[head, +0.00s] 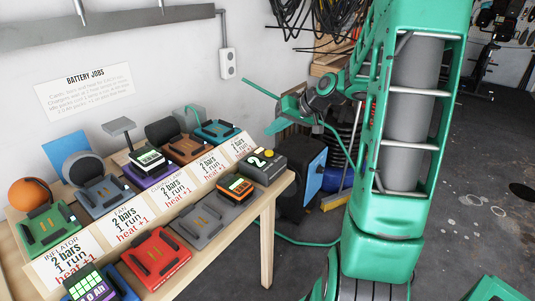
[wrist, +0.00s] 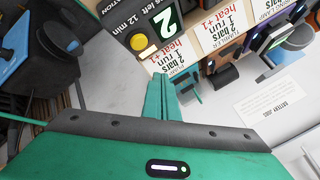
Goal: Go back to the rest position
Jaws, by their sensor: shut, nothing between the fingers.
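My gripper (wrist: 161,80) shows in the wrist view with its two green fingers together and nothing between them. It is in the air, apart from the workbench things beyond it. In the head view my green arm (head: 385,225) fills the right of the picture, and green parts near its far end reach left beside the bench's far end.
Open floor (head: 480,190) lies at right.

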